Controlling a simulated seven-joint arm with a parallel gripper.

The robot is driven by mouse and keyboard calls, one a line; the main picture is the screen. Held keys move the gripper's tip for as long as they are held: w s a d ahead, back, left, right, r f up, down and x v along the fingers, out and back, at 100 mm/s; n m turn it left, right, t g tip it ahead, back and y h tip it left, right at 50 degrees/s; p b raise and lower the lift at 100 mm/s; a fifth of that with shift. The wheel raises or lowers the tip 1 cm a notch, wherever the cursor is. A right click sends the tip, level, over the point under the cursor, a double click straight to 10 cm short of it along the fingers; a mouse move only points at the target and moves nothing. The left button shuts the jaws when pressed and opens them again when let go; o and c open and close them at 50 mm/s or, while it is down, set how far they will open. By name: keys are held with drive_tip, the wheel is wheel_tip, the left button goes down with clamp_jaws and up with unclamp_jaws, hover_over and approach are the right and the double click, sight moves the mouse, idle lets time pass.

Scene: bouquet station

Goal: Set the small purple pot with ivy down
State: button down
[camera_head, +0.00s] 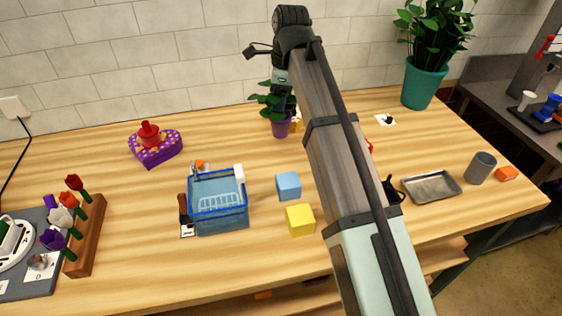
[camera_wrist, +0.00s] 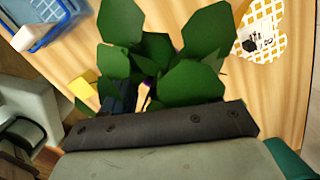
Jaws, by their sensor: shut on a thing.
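The small purple pot (camera_head: 281,128) with ivy is toward the back of the table in the head view, its green leaves (camera_head: 266,101) around my gripper (camera_head: 283,97). My gripper points down from above and is shut on the potted ivy; leaves hide most of the fingers. In the wrist view, broad ivy leaves (camera_wrist: 195,82) fill the middle and hide nearly all of the pot. The pot looks upright and low over the wood; I cannot tell whether its base touches the table.
A purple heart-shaped box (camera_head: 156,150) with a red thing on top stands left. A blue basket (camera_head: 220,215), a blue block (camera_head: 289,186) and a yellow block (camera_head: 300,219) are nearer. A large teal pot (camera_head: 423,85) stands back right. Wood between heart box and ivy is clear.

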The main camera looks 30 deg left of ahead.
sight(280, 135)
drive_tip(key=shift+d+m, duration=0.1)
drive_tip(key=shift+m, duration=1)
drive_tip(key=shift+f+m, duration=0.15)
drive_tip(key=shift+m, duration=0.15)
drive_tip(key=shift+f, duration=4.85)
drive_tip(key=shift+f, duration=0.1)
drive_tip(key=shift+c, duration=1.5)
unclamp_jaws()
drive_tip(key=r, duration=0.4)
drive_tip(key=d+r, duration=0.1)
drive_tip(key=r, duration=0.7)
drive_tip(key=shift+d+r, duration=0.1)
drive_tip(key=shift+d, duration=0.15)
